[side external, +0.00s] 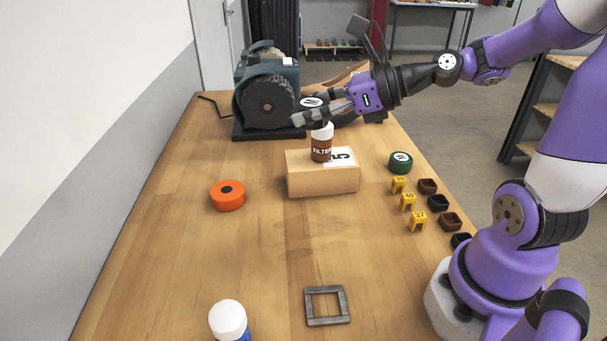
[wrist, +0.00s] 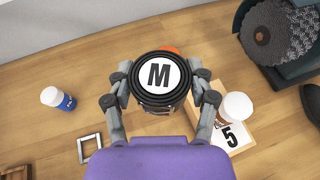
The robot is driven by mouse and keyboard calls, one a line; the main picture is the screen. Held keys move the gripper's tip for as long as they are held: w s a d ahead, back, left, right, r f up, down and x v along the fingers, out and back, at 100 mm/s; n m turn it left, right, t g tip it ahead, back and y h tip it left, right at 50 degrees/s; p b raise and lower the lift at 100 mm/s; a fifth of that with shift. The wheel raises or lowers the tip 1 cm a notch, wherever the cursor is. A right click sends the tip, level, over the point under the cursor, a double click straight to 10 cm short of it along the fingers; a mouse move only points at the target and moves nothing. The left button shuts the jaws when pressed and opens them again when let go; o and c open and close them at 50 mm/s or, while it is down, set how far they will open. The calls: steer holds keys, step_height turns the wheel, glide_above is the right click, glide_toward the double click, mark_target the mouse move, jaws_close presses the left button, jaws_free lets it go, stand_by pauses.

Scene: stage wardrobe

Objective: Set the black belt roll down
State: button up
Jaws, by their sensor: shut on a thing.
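The black belt roll (wrist: 137,73), with a white label marked M, sits between the two fingers of my gripper (wrist: 159,99) in the wrist view. My gripper is shut on it. In the side external view the roll (side external: 311,102) shows its pale label at the tips of my gripper (side external: 305,113), in the air above the wooden table (side external: 260,265). It appears above and behind the brown filter bottle there. The roll's underside and the full finger contacts are hidden.
A cardboard box (side external: 310,183) carries the white-capped filter bottle (side external: 321,148). A dark machine (side external: 268,100) stands behind. The front middle is clear.

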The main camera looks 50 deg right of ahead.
steer(key=w+d+r+m+t+h, duration=0.1)
steer(key=w+d+r+m+h, duration=0.1)
steer(key=d+r, duration=0.4)
steer(key=m+g+h, duration=0.2)
steer(key=m+h, duration=0.8)
steer(key=h, duration=0.2)
glide_above(368, 141)
steer(key=a, duration=0.1)
step_height(368, 141, down, 16)
steer(key=shift+m, duration=0.4)
steer(key=f, duration=0.5)
steer(key=d+f, duration=0.1)
steer(key=f, duration=0.2)
steer(key=shift+f, duration=0.6)
steer(key=shift+f, duration=0.15)
steer(key=shift+f, duration=0.5)
steer(key=o, duration=1.2)
